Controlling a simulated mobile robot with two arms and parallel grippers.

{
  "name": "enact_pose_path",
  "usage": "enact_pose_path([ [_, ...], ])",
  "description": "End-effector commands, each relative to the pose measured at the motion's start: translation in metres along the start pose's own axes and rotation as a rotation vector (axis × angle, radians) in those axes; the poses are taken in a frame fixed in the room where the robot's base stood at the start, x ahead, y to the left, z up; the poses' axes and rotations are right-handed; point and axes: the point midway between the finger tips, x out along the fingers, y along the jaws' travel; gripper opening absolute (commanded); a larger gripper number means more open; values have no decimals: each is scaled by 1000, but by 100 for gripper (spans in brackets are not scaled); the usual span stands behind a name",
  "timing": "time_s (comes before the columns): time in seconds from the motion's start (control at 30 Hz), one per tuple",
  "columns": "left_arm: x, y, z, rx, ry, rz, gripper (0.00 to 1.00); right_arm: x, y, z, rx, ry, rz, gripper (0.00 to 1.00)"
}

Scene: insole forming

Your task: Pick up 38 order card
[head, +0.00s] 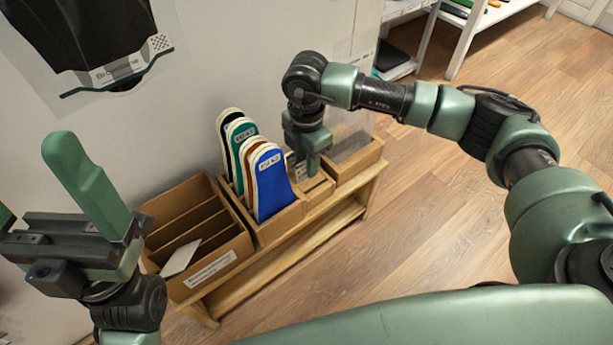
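My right gripper (308,164) points down into the small wooden box (316,190) in the middle of the bench. A small pale card (300,172) with dark print shows at the left side of its fingers. The print is too small to read, so I cannot tell if it is the 38 order card. The fingers and box wall hide part of the card, and I cannot tell whether the fingers are closed on it. My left gripper (32,180) is open and empty at the left, its fingers wide apart and pointing up.
Several coloured insoles (270,185) stand in a wooden box left of the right gripper. A divided box (205,270) with a white card (181,258) is further left. Another box (358,158) is at the right end of the low bench (290,247). Floor at right is clear.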

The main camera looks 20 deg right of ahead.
Motion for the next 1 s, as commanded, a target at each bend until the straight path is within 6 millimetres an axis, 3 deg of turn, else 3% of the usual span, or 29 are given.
enact_pose_path([
  [0.23,2,0,1,1,8,3,98,5,0,0,0,0,2,28],
  [0.27,2,0,0,1,8,3,98,5,0,0,0,0,2,25],
  [0.37,2,0,0,1,8,3,98,5,0,0,0,0,2,0],
  [0.77,1,0,1,1,4,2,98,4,1,0,0,0,2,0],
  [1.0,4,0,-1,-2,-18,-6,98,-13,4,11,2,-1,2,0],
])
